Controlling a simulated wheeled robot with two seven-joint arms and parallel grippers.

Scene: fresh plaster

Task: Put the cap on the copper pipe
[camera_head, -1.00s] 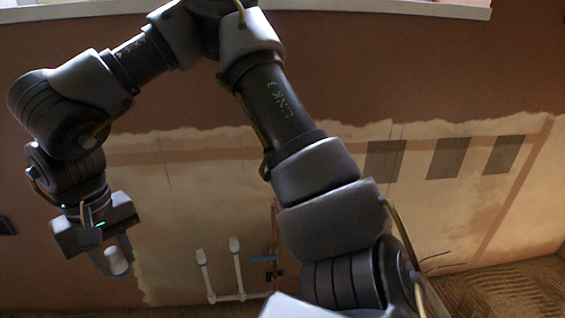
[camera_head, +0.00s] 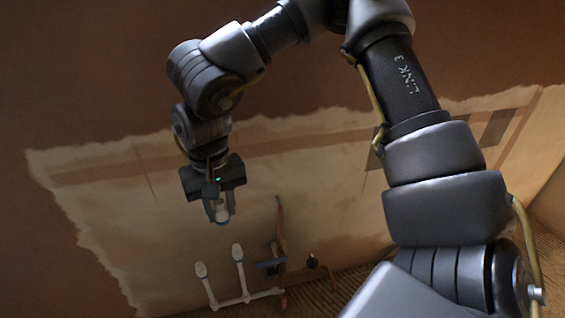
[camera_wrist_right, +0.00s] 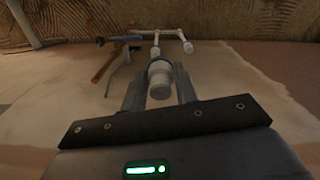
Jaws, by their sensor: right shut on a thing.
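My right gripper (camera_head: 219,214) is shut on a small white cap (camera_head: 222,212). In the right wrist view the cap (camera_wrist_right: 160,80) sits between the two fingers (camera_wrist_right: 159,96). The copper pipe (camera_head: 281,228) is a thin brown upright at the foot of the wall, right of and lower in the picture than my gripper. It also shows in the right wrist view (camera_wrist_right: 105,69), left of the cap and apart from it. My left gripper is not in view.
Two white pipe stubs with capped-looking ends (camera_head: 238,252) rise from a white pipe (camera_head: 250,298) left of the copper pipe. A blue-grey fitting (camera_head: 270,263) and a dark round part (camera_head: 312,261) are beside the copper pipe. The plastered wall (camera_head: 120,215) stands behind.

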